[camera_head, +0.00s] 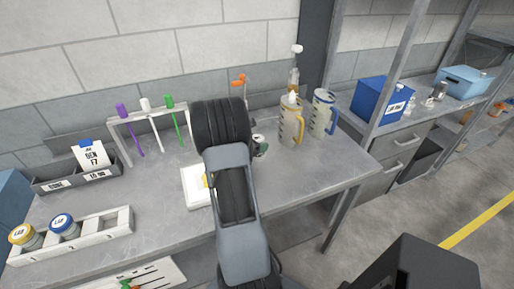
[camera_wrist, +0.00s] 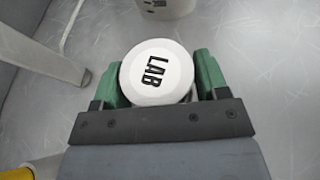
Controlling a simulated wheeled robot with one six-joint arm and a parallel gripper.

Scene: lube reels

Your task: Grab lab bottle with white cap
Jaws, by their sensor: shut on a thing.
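A lab bottle with a round white cap (camera_wrist: 150,92) marked LAB shows from above in the wrist view. My gripper (camera_wrist: 158,75) has its green fingers on both sides of the cap, shut on it. The bottle's body is hidden under the cap, so I cannot tell whether it touches the bench. In the head view my arm covers most of the gripper; only a green finger part (camera_head: 261,149) shows beside the dark wrist. Two other lab bottles, one with a yellow cap (camera_head: 20,232) and one with a blue cap (camera_head: 63,222), stand in a white numbered rack (camera_head: 105,228).
A yellow-handled jug (camera_head: 290,124) and a blue-handled jug (camera_head: 322,115) stand right of my gripper. A white stand (camera_head: 147,116) with coloured dipsticks is at the back left. A white tray (camera_head: 194,188) lies beside my arm. The bench's right front (camera_head: 325,178) is clear.

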